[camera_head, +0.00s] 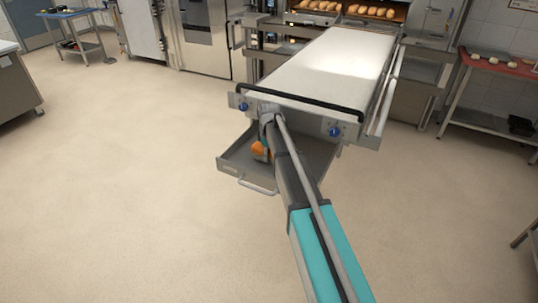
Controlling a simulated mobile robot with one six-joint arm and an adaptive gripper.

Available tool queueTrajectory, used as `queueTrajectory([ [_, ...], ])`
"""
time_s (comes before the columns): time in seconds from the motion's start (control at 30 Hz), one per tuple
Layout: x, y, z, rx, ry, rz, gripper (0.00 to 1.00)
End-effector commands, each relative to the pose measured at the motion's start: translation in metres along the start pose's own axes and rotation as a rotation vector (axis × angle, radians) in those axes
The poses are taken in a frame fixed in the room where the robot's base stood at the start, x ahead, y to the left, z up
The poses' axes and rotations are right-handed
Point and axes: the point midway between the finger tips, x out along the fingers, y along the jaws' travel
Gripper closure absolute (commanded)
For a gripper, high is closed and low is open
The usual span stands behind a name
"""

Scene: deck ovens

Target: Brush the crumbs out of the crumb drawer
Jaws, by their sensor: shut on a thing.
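The crumb drawer (235,163) is pulled out below the front end of a long loader with a pale top. Its front has a bar handle (258,187). My arm reaches over the drawer, and my gripper (264,144) is low at the arm's far end, mostly hidden by the arm. It is shut on an orange thing (259,151), which looks like the brush, above or in the drawer. The brush's lower end is hard to make out, and I cannot tell whether it touches the drawer floor. No crumbs can be made out at this size.
The loader (323,65) has a black front bar (300,103) and blue knobs (335,132) close to my arm. Bread (318,6) is in the oven behind. A table with a red top (500,62) stands right. The floor at left is clear.

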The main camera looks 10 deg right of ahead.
Motion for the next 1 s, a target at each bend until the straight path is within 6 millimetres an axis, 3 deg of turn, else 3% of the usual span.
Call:
queueTrajectory([
  [0.7, -0.053, 0.000, 0.000, 0.000, 0.000, 0.000, 0.85],
  [1.0, -0.055, 0.000, 0.000, 0.000, 0.000, 0.000, 0.85],
])
